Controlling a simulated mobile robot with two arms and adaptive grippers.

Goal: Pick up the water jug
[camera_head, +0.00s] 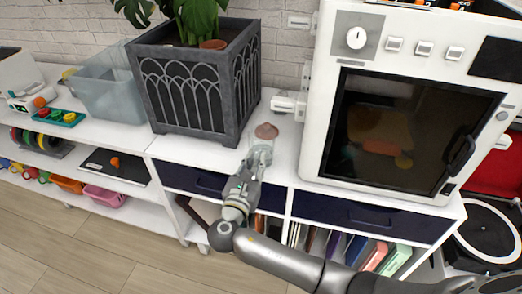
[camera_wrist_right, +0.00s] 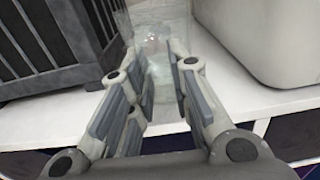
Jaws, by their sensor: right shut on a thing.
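The water jug (camera_head: 266,132) looks like a clear glass vessel with a reddish-brown top, standing on the white cabinet top between the planter and the white machine. My right gripper (camera_head: 258,158) reaches it from the front and is shut on it. In the right wrist view the clear jug (camera_wrist_right: 155,42) is between the two fingers of the gripper (camera_wrist_right: 157,62). Its see-through body is hard to make out, and the fingers hide its sides. My left gripper is in neither view.
A dark grey planter (camera_head: 188,95) stands close on the left. A large white machine (camera_head: 318,130) with a dark door stands close on the right. The brick wall (camera_head: 280,62) is behind. A strip of white cabinet top (camera_head: 284,150) is clear beside the jug.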

